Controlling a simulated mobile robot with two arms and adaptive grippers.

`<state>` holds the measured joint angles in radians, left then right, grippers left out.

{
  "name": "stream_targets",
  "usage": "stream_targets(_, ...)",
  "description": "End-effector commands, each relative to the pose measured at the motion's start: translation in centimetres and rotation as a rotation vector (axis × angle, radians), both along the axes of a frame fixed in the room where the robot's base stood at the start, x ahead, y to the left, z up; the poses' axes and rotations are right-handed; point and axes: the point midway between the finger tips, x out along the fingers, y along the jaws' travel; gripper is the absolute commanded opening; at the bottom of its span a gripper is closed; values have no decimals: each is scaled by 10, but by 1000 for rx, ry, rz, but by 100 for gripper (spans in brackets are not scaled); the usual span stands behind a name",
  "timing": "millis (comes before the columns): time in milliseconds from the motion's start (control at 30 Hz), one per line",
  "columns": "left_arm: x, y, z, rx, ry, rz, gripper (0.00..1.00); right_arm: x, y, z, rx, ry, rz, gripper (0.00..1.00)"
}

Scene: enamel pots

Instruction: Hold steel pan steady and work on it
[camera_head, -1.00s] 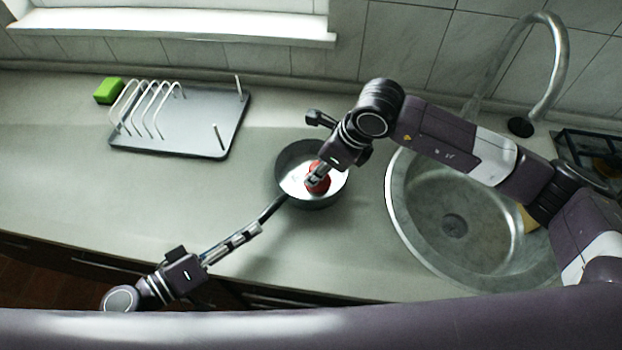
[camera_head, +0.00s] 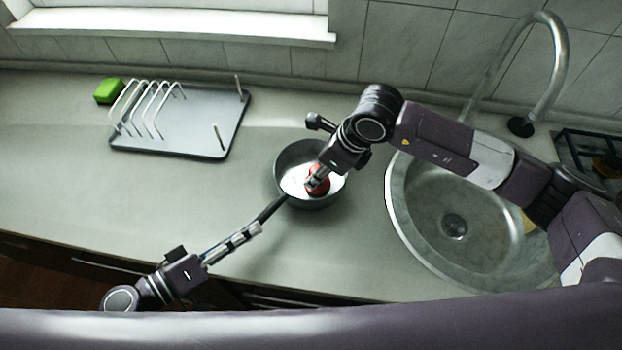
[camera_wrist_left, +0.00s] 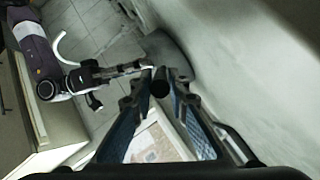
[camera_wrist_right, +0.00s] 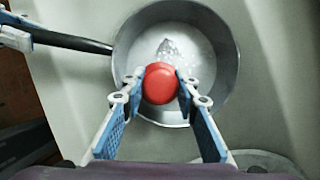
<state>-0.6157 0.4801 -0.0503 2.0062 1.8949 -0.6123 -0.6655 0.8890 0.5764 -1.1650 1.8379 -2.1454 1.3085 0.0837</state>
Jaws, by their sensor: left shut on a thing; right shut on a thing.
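The steel pan (camera_head: 292,158) sits upright on the counter. It also shows in the right wrist view (camera_wrist_right: 222,75) and partly in the left wrist view (camera_wrist_left: 172,52). My left gripper (camera_head: 256,229) is shut on the pan's dark handle (camera_head: 273,208), left of the bowl. My right gripper (camera_head: 313,184) reaches down into the pan, shut on a round red thing (camera_wrist_right: 160,83). The red thing is over the pan's floor; whether it touches is hidden. A grey streaky patch (camera_wrist_right: 168,48) shows on the pale pan floor behind it.
A round steel sink (camera_head: 420,225) with a tall tap (camera_head: 560,60) lies right of the pan, under my right arm. A drying rack (camera_head: 205,130) and a green sponge (camera_head: 109,91) stand at the back left. The counter between rack and pan is clear.

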Motion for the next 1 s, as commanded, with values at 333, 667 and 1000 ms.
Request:
stream_targets(333, 0, 0, -1, 1, 1, 0, 0, 0, 0, -9, -1, 1, 0, 5)
stream_targets(667, 0, 0, -1, 1, 1, 0, 0, 0, 0, -18, -1, 1, 0, 5)
stream_targets(1000, 0, 0, -1, 1, 1, 0, 0, 13, 17, -17, 1, -1, 1, 5)
